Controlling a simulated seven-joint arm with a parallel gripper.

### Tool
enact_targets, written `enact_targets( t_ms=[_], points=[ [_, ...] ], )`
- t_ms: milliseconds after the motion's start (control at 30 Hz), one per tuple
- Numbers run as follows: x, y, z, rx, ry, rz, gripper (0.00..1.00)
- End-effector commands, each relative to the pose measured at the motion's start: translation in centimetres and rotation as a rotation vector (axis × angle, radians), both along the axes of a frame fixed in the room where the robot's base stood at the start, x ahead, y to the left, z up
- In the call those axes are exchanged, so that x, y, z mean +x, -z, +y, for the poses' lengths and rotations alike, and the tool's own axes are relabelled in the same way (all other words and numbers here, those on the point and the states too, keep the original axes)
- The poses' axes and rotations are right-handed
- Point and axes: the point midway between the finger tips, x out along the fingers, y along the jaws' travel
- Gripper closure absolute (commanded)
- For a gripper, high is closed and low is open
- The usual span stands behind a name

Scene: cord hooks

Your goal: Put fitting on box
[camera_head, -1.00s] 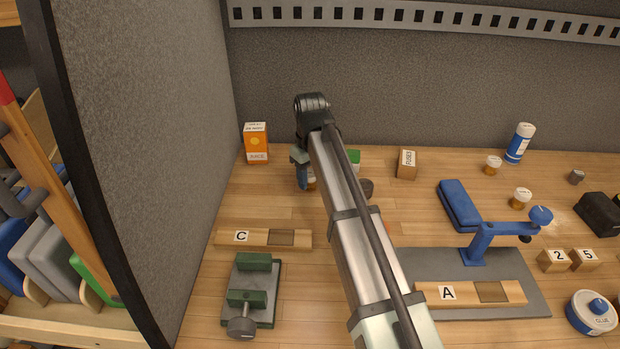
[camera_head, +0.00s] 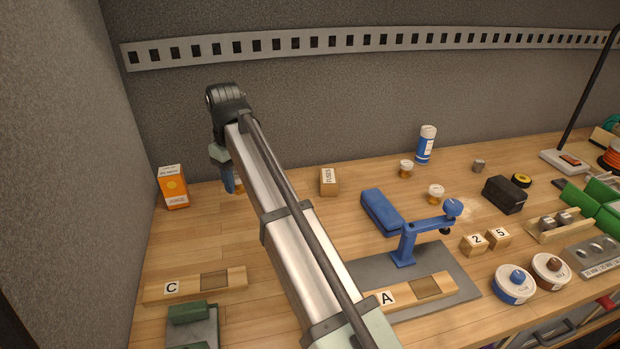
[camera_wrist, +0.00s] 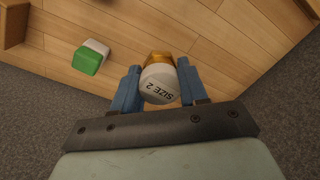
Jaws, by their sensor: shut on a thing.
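My gripper (camera_head: 228,180) is shut on a small amber jar (camera_wrist: 159,57) with a white lid marked "SIZE 2". In the wrist view the jar sits between the two blue fingers (camera_wrist: 154,88), lid toward the camera. In the head view my arm partly hides the jar (camera_head: 238,187), near the back of the bench. Whether it touches the bench is unclear. A cardboard box marked "FUSES" (camera_head: 328,182) stands to the right of my gripper.
An orange juice carton (camera_head: 173,187) stands left of my gripper. A green-and-white block (camera_wrist: 90,57) lies near it in the wrist view.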

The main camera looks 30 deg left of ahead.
Motion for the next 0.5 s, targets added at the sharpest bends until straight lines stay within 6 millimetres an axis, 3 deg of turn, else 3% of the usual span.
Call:
enact_targets(
  t_ms=[500],
  points=[
    [15.2,-2.1,-9.2,0.014,0.224,-0.011,0.9]
  ],
)
